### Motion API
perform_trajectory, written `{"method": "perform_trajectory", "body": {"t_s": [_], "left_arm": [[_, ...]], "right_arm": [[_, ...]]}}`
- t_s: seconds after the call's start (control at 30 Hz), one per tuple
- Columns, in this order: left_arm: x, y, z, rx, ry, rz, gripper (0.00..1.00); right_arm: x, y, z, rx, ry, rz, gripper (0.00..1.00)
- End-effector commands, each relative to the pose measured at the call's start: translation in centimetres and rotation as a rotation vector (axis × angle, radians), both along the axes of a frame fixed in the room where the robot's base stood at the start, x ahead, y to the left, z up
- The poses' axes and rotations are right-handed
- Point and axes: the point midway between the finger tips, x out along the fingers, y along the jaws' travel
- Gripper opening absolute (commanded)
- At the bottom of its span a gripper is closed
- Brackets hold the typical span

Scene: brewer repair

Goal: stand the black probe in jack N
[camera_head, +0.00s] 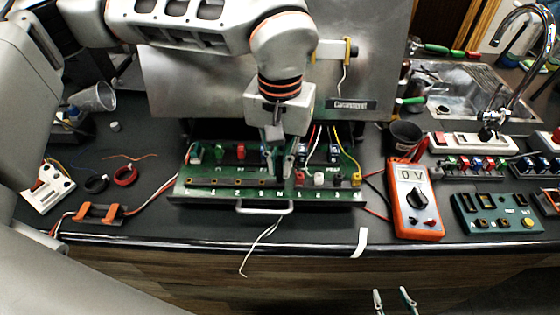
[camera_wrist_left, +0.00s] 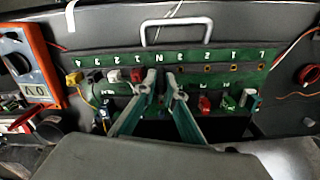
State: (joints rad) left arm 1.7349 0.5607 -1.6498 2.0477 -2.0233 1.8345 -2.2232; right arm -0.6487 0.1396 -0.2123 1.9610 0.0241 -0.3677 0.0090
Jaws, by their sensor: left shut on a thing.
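My left gripper (camera_head: 279,150) is over the middle of the green jack panel (camera_head: 190,196), pointing down. It is shut on a dark, slim thing (camera_head: 280,168) that looks like the black probe; the fingers hide much of it. In the left wrist view my left fingertips (camera_wrist_left: 163,75) are close together just beside the panel's row of jacks, near the letter N (camera_wrist_left: 160,58). Whether the probe's tip is inside jack N is hidden. My right gripper (camera_head: 392,300) shows only its two fingertips at the bottom edge, apart and empty, in front of the counter.
An orange multimeter (camera_head: 413,200) reading 0 V lies right of the panel, with leads running towards it. A black mug (camera_head: 405,137) stands behind it. Coloured plugs and wires crowd the panel's back. A metal handle (camera_head: 264,209) projects from its front.

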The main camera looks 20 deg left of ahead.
Motion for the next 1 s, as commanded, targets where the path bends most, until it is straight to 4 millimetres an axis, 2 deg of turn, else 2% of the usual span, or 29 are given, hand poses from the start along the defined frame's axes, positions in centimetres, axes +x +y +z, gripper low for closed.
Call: {"method": "perform_trajectory", "body": {"t_s": [0.1,0.13,0.2,0.5,0.63,0.77,1.0], "left_arm": [[0.0,0.0,0.0,-0.001,-0.001,-0.001,0.0],[0.0,0.0,0.0,-0.001,-0.001,-0.001,0.18],[0.0,0.0,0.0,-0.001,-0.001,-0.001,0.3],[0.0,0.0,0.0,-0.001,-0.001,-0.001,0.3],[0.1,0.0,0.7,-0.001,-0.003,-0.001,0.3],[0.1,-0.1,2.7,-0.002,-0.006,-0.001,0.3],[0.1,0.0,7.6,-0.001,-0.005,0.0,0.3]], "right_arm": [[0.0,0.0,-0.1,-0.001,0.002,0.0,0.4],[0.0,0.0,-0.1,-0.001,0.002,0.0,0.4],[0.0,0.0,-0.1,-0.001,0.002,0.0,0.4],[0.0,-0.1,0.0,-0.002,0.001,0.0,0.4],[0.0,-0.1,0.0,-0.002,0.0,0.0,0.4],[0.0,-0.1,0.0,-0.001,0.0,0.0,0.4],[0.0,0.0,0.0,0.0,0.0,0.0,0.4]]}}
